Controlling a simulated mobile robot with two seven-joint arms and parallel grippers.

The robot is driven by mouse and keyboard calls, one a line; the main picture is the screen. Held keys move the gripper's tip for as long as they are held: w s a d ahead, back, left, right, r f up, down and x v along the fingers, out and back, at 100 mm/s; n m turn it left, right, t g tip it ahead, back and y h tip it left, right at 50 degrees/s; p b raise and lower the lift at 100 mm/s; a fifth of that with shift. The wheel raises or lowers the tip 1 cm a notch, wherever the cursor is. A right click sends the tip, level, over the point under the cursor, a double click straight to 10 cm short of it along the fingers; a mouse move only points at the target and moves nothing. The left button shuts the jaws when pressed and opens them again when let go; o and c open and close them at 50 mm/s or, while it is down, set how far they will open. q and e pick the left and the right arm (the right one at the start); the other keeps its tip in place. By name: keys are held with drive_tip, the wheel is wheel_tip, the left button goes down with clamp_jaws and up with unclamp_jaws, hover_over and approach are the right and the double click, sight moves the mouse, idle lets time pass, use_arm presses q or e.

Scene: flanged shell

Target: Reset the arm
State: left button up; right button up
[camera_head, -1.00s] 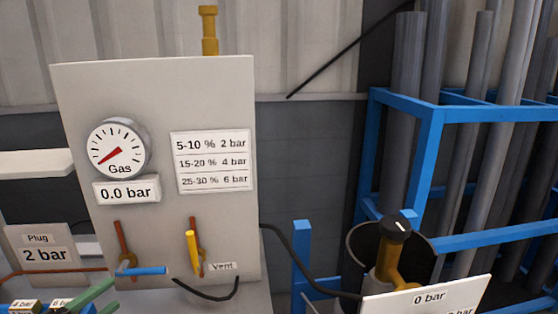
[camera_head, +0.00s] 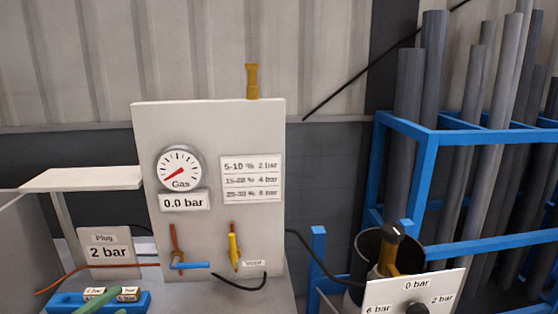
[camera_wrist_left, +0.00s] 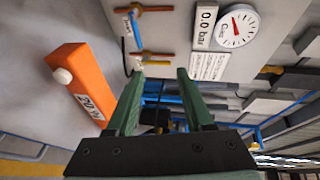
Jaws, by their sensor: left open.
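My left gripper (camera_head: 98,300) shows in the head view as green fingers at the bottom left edge, in front of a blue block with small labelled pieces. In the left wrist view the gripper (camera_wrist_left: 158,88) has its two green fingers apart, and nothing is clearly held between them. The panel (camera_head: 145,200) stands to the right of and beyond the gripper. Its gas gauge (camera_head: 180,167) has a red needle above a 0.0 bar sign. The blue valve handle (camera_head: 192,266) lies level, and the yellow vent handle (camera_head: 234,250) stands upright. My right gripper is not in view.
A plug sign (camera_head: 106,252) reads 2 bar, beside a white shelf (camera_head: 85,179). A blue rack (camera_head: 428,165) with grey pipes stands at the right, behind a labelled pressure dial plate (camera_head: 410,296). An orange block (camera_wrist_left: 83,83) shows in the wrist view.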

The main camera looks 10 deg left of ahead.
use_arm(q)
drive_tip(key=s+d+f+n+g+y, duration=0.1)
drive_tip(key=s+d+f+n+g, duration=0.25)
drive_tip(key=f, duration=0.35)
drive_tip(key=s+d+f+n+g+y, duration=0.1)
drive_tip(key=s+d+f+n+g, duration=0.1)
drive_tip(key=s+f+n, duration=0.35)
drive_tip(key=s+d+f+n+g, duration=0.7)
drive_tip(key=s+d+n, duration=0.1)
drive_tip(key=s+d, duration=0.2)
drive_tip(key=w+d+f+t+b, duration=0.1)
drive_tip(key=w+d+f+t, duration=0.1)
drive_tip(key=f, duration=0.5)
drive_tip(key=w+d+f+t+h+b, duration=0.1)
drive_tip(key=w+d+f+t+b, duration=0.1)
drive_tip(key=f+t, duration=0.2)
drive_tip(key=shift+d+f+b, duration=0.2)
drive_tip(key=shift+f+b, duration=0.1)
drive_tip(key=shift+f, duration=1.5)
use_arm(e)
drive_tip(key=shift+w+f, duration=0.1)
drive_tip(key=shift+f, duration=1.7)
